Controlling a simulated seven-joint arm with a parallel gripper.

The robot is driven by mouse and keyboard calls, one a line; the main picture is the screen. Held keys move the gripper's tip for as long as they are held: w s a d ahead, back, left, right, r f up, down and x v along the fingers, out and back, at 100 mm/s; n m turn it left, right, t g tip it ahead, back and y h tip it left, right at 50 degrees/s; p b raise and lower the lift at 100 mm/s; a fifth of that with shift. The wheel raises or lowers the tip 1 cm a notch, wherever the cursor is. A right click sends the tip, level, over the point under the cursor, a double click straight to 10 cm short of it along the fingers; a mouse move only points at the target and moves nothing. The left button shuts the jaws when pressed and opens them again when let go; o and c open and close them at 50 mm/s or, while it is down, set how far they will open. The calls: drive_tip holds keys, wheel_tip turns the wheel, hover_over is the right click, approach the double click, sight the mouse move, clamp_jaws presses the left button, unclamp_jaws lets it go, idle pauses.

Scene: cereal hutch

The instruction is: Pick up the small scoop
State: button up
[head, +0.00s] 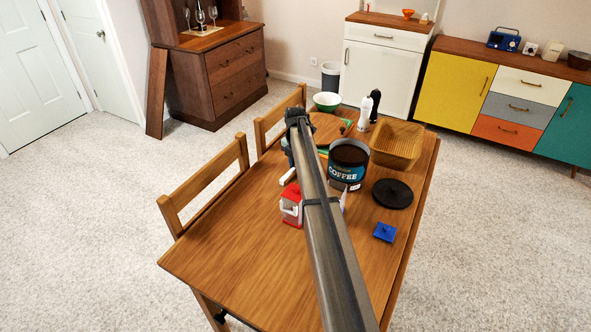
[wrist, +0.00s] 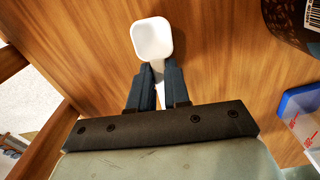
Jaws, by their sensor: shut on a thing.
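The small scoop (wrist: 152,40) is white with a squarish bowl, seen in the wrist view above the wooden tabletop. My gripper (wrist: 155,70) is shut on its handle, with a dark blue finger on each side. The bowl sticks out past the fingertips, and part of the handle is hidden between them. In the head view my gripper (head: 287,153) is at the left side of the table, partly hidden by my arm. A small white piece (head: 287,176) below it looks like the scoop. I cannot tell whether the scoop touches the table.
A coffee can (head: 348,170) stands right of my arm, with a black lid (head: 392,193) beside it. A red and white object (head: 291,207) is close by. A basket (head: 412,133), green bowl (head: 327,100) and blue piece (head: 385,232) are also on the table (head: 240,240). Its near left is clear.

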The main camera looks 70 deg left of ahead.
clamp_jaws()
drive_tip(key=shift+r, duration=0.1)
